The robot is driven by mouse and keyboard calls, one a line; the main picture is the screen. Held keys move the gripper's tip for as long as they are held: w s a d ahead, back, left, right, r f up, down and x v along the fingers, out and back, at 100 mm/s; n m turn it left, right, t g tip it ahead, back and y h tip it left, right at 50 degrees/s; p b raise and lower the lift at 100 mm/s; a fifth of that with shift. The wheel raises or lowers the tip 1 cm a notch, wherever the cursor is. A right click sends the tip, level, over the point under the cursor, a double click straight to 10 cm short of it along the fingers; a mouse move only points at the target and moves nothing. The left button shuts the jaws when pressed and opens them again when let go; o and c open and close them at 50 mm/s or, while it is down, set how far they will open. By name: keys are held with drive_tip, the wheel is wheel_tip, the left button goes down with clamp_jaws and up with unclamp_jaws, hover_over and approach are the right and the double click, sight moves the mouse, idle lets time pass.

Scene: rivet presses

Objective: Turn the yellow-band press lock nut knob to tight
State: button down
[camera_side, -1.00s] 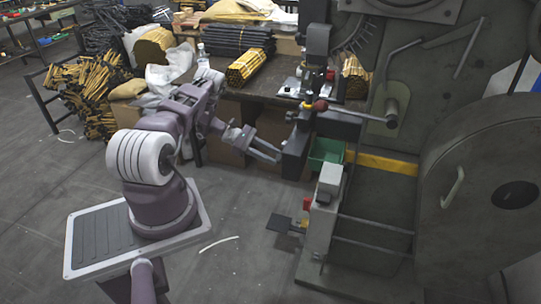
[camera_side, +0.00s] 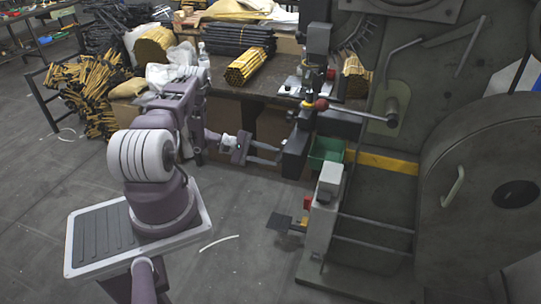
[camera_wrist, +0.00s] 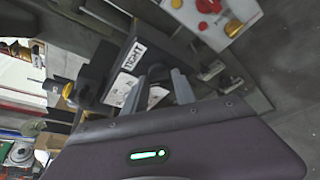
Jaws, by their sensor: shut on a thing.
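The press (camera_side: 395,215) with a yellow band (camera_side: 383,163) stands at the right in the side view. A dark block (camera_side: 295,152) juts from its left side. My gripper (camera_side: 277,156) reaches rightward to the block's left face, its fingertips at that face. In the wrist view my gripper (camera_wrist: 160,72) has its two grey fingers a short gap apart, shut on the lock nut knob. The knob is mostly hidden between the fingertips, and its outline is unclear. A white label reading "TIGHT" (camera_wrist: 132,57) is just left of the fingertips on a dark part.
A panel with red and yellow buttons (camera_wrist: 212,12) is at the wrist view's top right. A bench (camera_side: 270,98) holds rod bundles behind.

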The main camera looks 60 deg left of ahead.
drive_tip(key=shift+s+d+f+m+t, duration=0.15)
drive_tip(key=shift+m+t, duration=0.45)
drive_tip(key=shift+m, duration=0.65)
drive_tip(key=shift+w+a+f+m+t, duration=0.15)
drive_tip(key=shift+m+t, duration=0.45)
drive_tip(key=shift+m, duration=0.7)
drive_tip(key=shift+s+d+f+m+t, duration=0.15)
drive_tip(key=shift+m+t, duration=0.45)
drive_tip(key=shift+m, duration=0.65)
drive_tip(key=c, duration=1)
unclamp_jaws()
drive_tip(key=v, duration=0.7)
